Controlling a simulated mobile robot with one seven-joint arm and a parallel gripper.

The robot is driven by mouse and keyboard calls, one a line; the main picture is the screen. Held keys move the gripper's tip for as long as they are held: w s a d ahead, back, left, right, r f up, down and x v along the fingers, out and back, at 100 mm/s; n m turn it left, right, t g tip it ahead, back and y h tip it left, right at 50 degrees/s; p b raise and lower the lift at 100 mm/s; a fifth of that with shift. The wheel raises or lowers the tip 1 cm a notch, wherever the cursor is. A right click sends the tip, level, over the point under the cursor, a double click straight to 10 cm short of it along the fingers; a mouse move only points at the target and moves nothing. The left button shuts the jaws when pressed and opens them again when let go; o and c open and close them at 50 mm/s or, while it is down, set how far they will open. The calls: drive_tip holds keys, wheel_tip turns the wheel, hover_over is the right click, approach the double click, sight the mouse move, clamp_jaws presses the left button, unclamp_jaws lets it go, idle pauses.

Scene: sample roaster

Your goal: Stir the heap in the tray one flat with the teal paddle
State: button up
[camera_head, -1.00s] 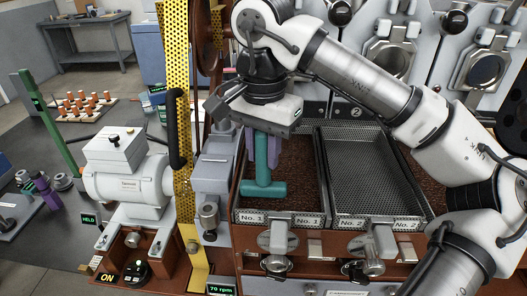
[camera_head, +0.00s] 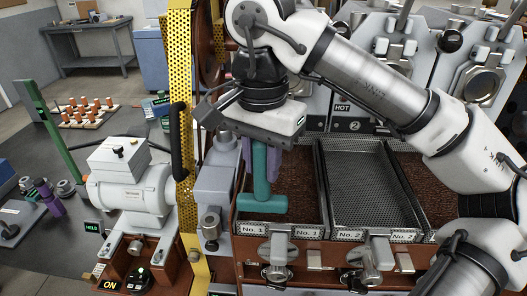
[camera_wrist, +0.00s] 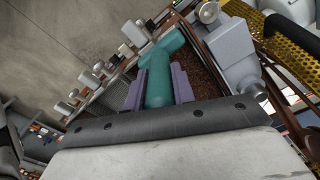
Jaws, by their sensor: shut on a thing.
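The teal paddle (camera_head: 261,190) is T-shaped, with a stem and a wide crossbar at its lower end. My gripper (camera_head: 260,158) is shut on its stem; the purple fingers sit on both sides of it in the wrist view (camera_wrist: 158,88). The crossbar is over the front part of tray one (camera_head: 281,231), labelled No. 1, close behind its front wall. Brown beans (camera_head: 304,185) cover the visible tray floor to the right of the paddle. I cannot tell whether the crossbar touches them. My gripper hides the back of the tray.
An empty perforated tray (camera_head: 365,185) labelled No. 2 stands right of tray one, with more brown beans beyond it. A yellow perforated guard (camera_head: 180,100) and a grey motor housing (camera_head: 130,185) stand to the left. Metal knobs (camera_head: 278,250) stick out in front of the trays.

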drive_tip(key=s, duration=0.2)
drive_tip(key=s+r, duration=0.1)
drive_tip(key=s, duration=0.2)
drive_tip(key=shift+s+r+p, duration=0.3)
drive_tip(key=shift+r+p, duration=0.05)
drive_tip(key=shift+p, duration=0.05)
drive_tip(key=shift+s, duration=0.2)
